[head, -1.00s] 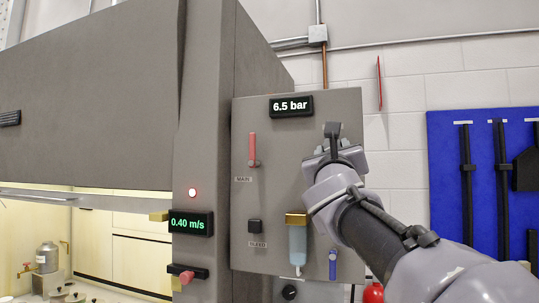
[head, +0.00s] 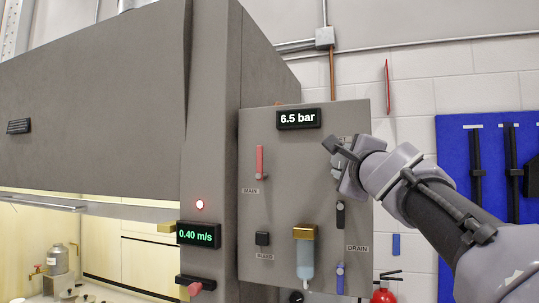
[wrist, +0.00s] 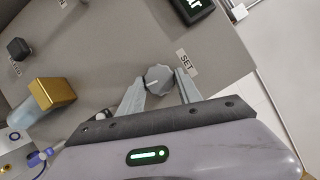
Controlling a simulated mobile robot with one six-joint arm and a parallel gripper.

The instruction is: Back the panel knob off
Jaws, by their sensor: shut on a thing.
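The panel knob (wrist: 158,79) is a grey, ridged round knob with a pale pointer mark, beside a SET label (wrist: 187,61) in the wrist view. My gripper (wrist: 160,86) has one finger on each side of the knob and is shut on it. In the head view my gripper (head: 345,172) is at the upper right of the grey panel (head: 285,190) and hides the knob. The panel's display (head: 298,119) reads 6.5 bar.
A red MAIN lever (head: 259,161), a black BLEED knob (head: 262,238), a brass-topped filter bowl (head: 304,255), a black handle (head: 340,215) and a blue DRAIN lever (head: 340,277) share the panel. The grey cabinet (head: 100,100) stands to the left.

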